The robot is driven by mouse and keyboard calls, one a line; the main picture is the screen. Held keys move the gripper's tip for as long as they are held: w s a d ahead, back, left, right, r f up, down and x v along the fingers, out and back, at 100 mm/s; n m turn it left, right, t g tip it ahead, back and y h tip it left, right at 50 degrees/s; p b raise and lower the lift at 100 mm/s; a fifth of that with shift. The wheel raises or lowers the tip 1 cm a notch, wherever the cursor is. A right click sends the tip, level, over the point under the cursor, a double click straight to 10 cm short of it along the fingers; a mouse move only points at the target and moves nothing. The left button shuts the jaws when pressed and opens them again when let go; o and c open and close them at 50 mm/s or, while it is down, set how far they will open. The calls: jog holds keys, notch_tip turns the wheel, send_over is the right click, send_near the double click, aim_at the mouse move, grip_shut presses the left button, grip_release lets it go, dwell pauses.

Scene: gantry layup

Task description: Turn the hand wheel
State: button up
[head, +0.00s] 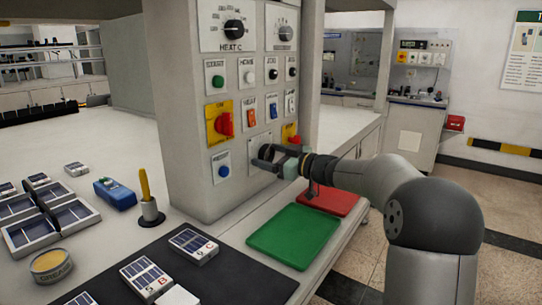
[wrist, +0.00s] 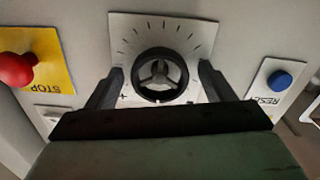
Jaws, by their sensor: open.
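The hand wheel (wrist: 161,76) is a round black wheel with spokes on a white plate with tick marks, in the middle of the wrist view. My gripper (wrist: 161,82) is open, with one finger on each side of the wheel. A gap seems to show between each finger and the rim; I cannot tell if either touches. In the head view my gripper (head: 266,158) is at the lower part of the grey control panel (head: 180,110) and hides most of the wheel's plate (head: 259,141).
A red stop button (wrist: 15,70) on yellow and a blue reset button (wrist: 280,80) flank the wheel. A yellow-plated red switch (head: 222,122) is up-left. A green tray (head: 295,236) and a red tray (head: 332,200) lie below my arm.

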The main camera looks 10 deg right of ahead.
jog(key=c, duration=1)
jog(key=shift+o, duration=0.2)
jog(key=shift+f+b, duration=0.1)
jog(key=shift+b, duration=0.35)
